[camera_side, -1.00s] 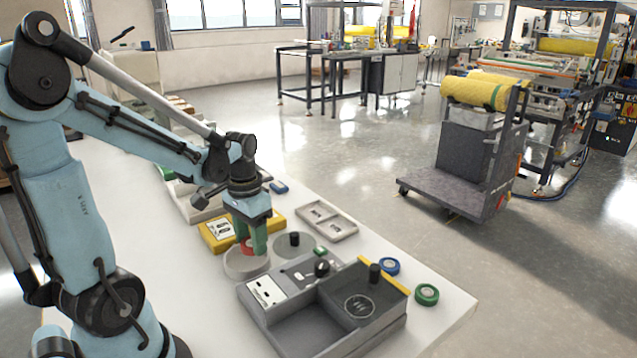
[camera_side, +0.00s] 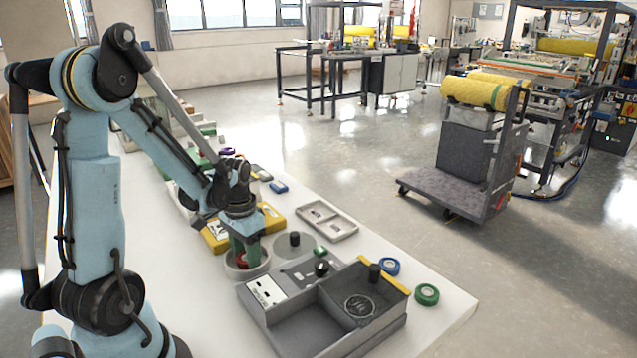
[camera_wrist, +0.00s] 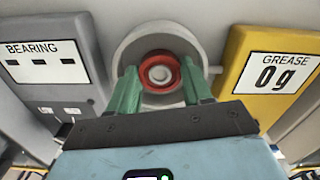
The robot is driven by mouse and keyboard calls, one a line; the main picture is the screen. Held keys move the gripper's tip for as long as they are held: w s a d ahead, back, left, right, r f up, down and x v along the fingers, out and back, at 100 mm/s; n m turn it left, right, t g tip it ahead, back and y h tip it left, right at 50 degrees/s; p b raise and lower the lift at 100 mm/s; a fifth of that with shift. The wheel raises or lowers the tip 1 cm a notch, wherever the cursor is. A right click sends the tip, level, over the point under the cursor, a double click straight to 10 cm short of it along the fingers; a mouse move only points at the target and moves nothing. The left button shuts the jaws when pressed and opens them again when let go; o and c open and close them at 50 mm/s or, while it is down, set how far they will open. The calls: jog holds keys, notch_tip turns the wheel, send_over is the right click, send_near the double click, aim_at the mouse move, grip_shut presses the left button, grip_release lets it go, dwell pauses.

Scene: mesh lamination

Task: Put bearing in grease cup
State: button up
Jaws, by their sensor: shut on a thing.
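The bearing, a red ring with a pale centre, shows in the wrist view (camera_wrist: 145,67) and low between my fingers in the side view (camera_side: 242,260). My gripper (camera_side: 247,254) has green fingers and is shut on the bearing; it also shows in the wrist view (camera_wrist: 160,88). The round grey grease cup (camera_side: 234,273) surrounds the bearing and the fingertips. In the wrist view the cup's rim (camera_wrist: 128,47) rings the bearing. The bearing sits within the cup's outline, low in its opening; whether it touches the cup floor is hidden.
A round grey lid with a black knob (camera_side: 294,240) stands beside the cup. The yellow grease scale (camera_wrist: 270,72) reads 0 g. A grey bearing tester (camera_wrist: 35,65) with an open tray (camera_side: 310,325) is in front. Green (camera_side: 427,294) and blue (camera_side: 390,266) rings lie at the right.

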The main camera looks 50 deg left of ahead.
jog(key=shift+f, duration=0.1)
jog(key=o, duration=0.8)
notch_tip(320, 180, up, 12)
jog(key=w+d+r+m+t, duration=0.1)
jog(key=d+t, duration=0.6)
jog(key=d, duration=1)
jog(key=shift+w+d+m, duration=0.25)
jog(key=shift+w+m, duration=0.35)
jog(key=shift+w, duration=0.45)
